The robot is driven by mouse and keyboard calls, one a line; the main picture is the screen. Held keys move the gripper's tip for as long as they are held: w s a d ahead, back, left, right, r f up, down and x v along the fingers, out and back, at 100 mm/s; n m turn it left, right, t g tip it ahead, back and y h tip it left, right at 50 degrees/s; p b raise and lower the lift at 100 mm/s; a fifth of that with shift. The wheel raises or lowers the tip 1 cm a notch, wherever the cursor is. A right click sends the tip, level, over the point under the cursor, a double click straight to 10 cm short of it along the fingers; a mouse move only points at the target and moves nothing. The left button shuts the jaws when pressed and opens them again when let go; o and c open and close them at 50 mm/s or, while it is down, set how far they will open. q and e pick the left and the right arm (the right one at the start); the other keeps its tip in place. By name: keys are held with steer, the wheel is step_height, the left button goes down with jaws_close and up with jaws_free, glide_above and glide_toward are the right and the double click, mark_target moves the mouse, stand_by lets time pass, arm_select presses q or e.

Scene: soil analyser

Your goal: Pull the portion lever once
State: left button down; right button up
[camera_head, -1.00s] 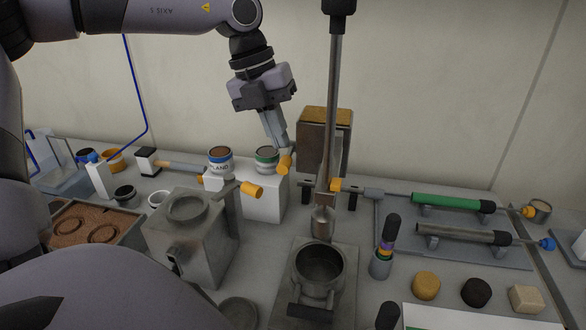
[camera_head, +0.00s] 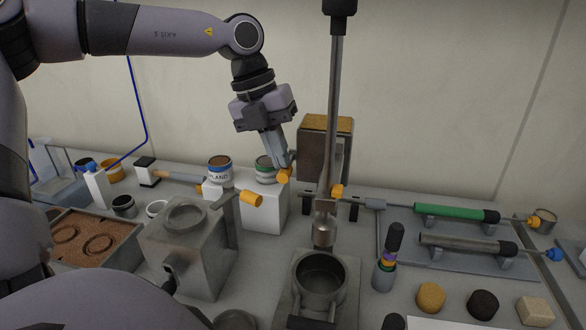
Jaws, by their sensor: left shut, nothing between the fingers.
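A brown box-shaped hopper (camera_head: 313,152) with a tan top stands at the back centre. An orange knob (camera_head: 284,176) shows at its left side and looks like the end of the portion lever. The lever's shaft is mostly hidden. My left gripper (camera_head: 284,162) comes down from above, shut and empty. Its fingertips are at the upper side of this knob; I cannot tell whether they touch it. My right gripper is not in view.
A tall vertical rod (camera_head: 333,110) stands just right of the left gripper. A metal pot (camera_head: 320,278) is at front centre.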

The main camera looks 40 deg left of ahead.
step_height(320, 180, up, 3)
steer(key=p, duration=0.2)
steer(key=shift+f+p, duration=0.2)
steer(key=shift+p, duration=0.15)
stand_by(0.9)
stand_by(0.9)
